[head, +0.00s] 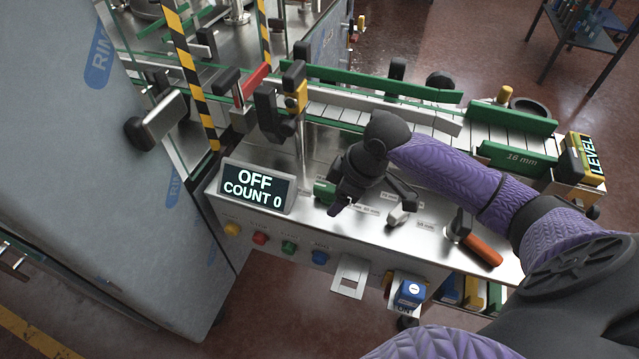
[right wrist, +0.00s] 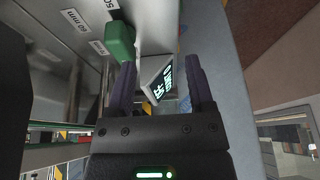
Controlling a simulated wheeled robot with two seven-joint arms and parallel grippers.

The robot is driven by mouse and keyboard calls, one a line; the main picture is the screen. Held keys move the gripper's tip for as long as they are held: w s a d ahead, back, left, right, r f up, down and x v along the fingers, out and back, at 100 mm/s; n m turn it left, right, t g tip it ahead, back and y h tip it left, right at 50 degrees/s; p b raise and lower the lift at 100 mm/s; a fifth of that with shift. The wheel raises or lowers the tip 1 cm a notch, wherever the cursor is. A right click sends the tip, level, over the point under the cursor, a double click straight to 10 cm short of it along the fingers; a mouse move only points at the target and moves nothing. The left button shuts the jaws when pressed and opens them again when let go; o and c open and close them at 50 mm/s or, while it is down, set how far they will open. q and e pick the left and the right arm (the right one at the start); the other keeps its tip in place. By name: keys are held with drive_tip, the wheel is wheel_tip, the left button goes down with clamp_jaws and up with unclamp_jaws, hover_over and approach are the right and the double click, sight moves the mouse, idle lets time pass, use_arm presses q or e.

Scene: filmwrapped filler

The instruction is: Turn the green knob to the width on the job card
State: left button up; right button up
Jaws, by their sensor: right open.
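The green knob (head: 323,191) sits on the steel panel, just right of the display, partly hidden behind my right gripper (head: 340,207). In the right wrist view the green knob (right wrist: 119,41) is beside the left finger, outside the gap between the fingers; I cannot tell whether they touch. My right gripper (right wrist: 161,68) is open with nothing between its fingers. Width labels stand near the knob, one reading 60 mm (right wrist: 75,20). A green plate (head: 519,160) on the conveyor seems to read 16 mm. I cannot make out a job card. My left gripper is out of view.
The display (head: 256,188) reads OFF, COUNT 0. Coloured buttons (head: 289,247) line the panel front. An orange-handled lever (head: 481,249) lies to the right. The conveyor (head: 400,113) with green rails runs behind. A large grey film-wrapped cabinet (head: 110,190) stands left.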

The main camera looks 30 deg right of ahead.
sight(329, 187)
drive_tip(key=w+d+r, duration=0.3)
drive_tip(key=d+r, duration=0.1)
drive_tip(key=shift+t, duration=0.3)
drive_tip(key=b+x, duration=0.2)
drive_tip(key=x, duration=0.7)
drive_tip(key=shift+a+f+b, duration=0.1)
drive_tip(key=shift+a+b, duration=0.05)
drive_tip(key=shift+b, duration=0.2)
drive_tip(key=shift+w+a+f, duration=0.1)
drive_tip(key=shift+f, duration=0.2)
clamp_jaws()
